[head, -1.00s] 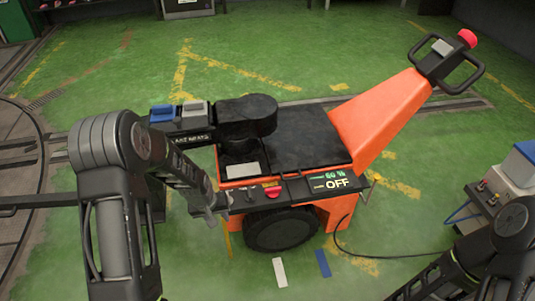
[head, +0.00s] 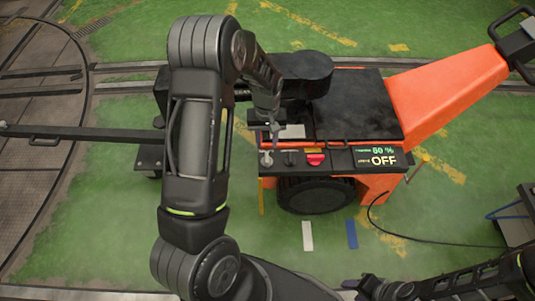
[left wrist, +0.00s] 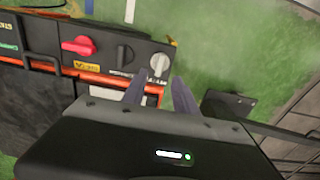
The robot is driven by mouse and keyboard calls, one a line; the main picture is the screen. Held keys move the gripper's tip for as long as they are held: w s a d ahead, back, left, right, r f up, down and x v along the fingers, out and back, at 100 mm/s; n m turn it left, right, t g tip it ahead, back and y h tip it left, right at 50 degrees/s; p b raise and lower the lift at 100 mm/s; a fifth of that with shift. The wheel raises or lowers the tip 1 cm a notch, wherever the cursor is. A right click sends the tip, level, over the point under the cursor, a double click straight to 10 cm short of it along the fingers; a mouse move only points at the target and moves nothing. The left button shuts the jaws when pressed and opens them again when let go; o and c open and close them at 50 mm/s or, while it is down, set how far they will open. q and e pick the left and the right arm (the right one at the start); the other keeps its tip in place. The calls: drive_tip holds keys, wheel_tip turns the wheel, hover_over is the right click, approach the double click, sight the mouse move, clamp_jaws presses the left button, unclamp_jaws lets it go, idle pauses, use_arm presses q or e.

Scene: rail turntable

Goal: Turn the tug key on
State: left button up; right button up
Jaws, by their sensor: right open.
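The orange tug (head: 462,85) stands at centre right in the head view. Its front panel display (head: 379,158) reads OFF. A pale key (head: 266,160) is at the panel's left end, and it shows in the left wrist view (left wrist: 159,64). My left gripper (head: 273,140) is above that end. In the left wrist view its two fingers (left wrist: 159,80) are apart, tips just short of the key and roughly to either side of it; contact is not visible. My right gripper (head: 368,286) is low at the bottom edge, away from the tug, and partly hidden.
Beside the key are a black knob (left wrist: 124,55) and a red knob (left wrist: 79,45). A black cable (head: 425,239) runs from the tug to a box (head: 518,215) at right. White and blue strips lie on the green floor. A round turntable (head: 30,160) with rails is at left.

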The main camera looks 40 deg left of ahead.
sight(267, 157)
use_arm(q)
wheel_tip(267, 157, down, 8)
drive_tip(key=shift+r+b, duration=0.1)
drive_tip(key=shift+b, duration=0.6)
clamp_jaws()
